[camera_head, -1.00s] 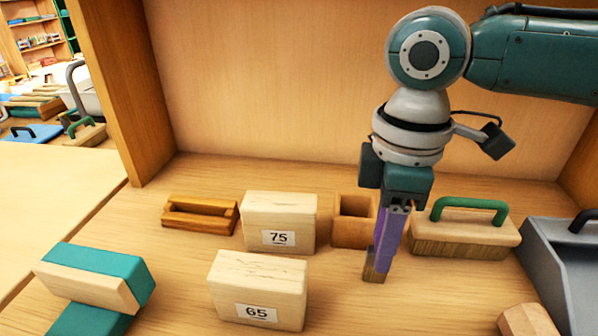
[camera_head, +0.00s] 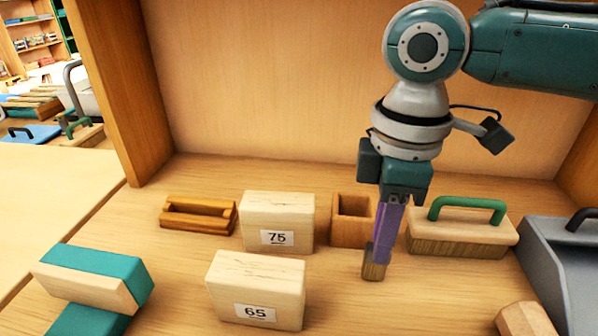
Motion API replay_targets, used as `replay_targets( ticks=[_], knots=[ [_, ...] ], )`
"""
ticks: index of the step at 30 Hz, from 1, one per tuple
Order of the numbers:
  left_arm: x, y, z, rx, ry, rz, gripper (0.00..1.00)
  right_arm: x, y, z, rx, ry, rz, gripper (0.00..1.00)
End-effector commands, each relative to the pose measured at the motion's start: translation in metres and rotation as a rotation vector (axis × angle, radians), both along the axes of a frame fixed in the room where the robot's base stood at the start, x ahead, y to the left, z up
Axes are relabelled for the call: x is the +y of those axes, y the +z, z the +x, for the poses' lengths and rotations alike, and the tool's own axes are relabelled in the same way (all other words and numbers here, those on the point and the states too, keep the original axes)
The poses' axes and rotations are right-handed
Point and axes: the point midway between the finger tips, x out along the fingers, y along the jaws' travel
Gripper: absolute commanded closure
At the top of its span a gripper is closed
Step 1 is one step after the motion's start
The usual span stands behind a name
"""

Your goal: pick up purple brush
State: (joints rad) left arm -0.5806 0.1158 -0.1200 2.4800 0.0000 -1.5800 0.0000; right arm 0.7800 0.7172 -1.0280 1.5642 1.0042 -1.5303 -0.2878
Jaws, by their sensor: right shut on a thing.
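The purple brush (camera_head: 385,232) has a purple handle and a brown bristle end that points down. My right gripper (camera_head: 394,200) is shut on the upper part of its handle. The brush hangs nearly upright, slightly tilted, in front of a small open wooden box. I cannot tell whether its bristle end touches the shelf. My left gripper is not in view.
Wooden blocks marked 75 (camera_head: 278,222) and 65 (camera_head: 256,290) stand to the left. The small wooden box (camera_head: 350,232) is just behind the brush. A green-handled brush (camera_head: 462,232) and grey dustpan (camera_head: 560,270) are to the right. A wooden holder (camera_head: 198,214) and teal-and-wood blocks (camera_head: 95,280) lie further left.

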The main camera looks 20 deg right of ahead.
Motion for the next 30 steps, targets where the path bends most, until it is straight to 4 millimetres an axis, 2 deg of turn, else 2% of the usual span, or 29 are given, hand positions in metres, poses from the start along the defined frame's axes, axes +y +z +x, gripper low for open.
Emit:
replay_targets(
  ticks=[5,7,15,21,24,30],
  knots=[
    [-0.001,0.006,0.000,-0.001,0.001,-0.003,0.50,0.000,0.026,0.001,-0.003,0.000,0.001,1.00],
    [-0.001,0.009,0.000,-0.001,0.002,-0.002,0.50,0.000,0.042,0.001,-0.006,0.001,0.001,1.00],
    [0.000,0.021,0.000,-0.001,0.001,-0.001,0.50,0.000,0.125,0.002,-0.007,0.001,0.001,1.00],
    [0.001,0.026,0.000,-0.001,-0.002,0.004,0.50,0.000,0.171,0.001,-0.005,0.000,0.000,1.00],
    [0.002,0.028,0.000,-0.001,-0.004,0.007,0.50,0.000,0.185,0.001,-0.003,0.000,0.001,1.00],
    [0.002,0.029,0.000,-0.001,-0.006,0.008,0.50,0.000,0.195,0.000,0.000,-0.001,0.001,1.00]
  ],
)
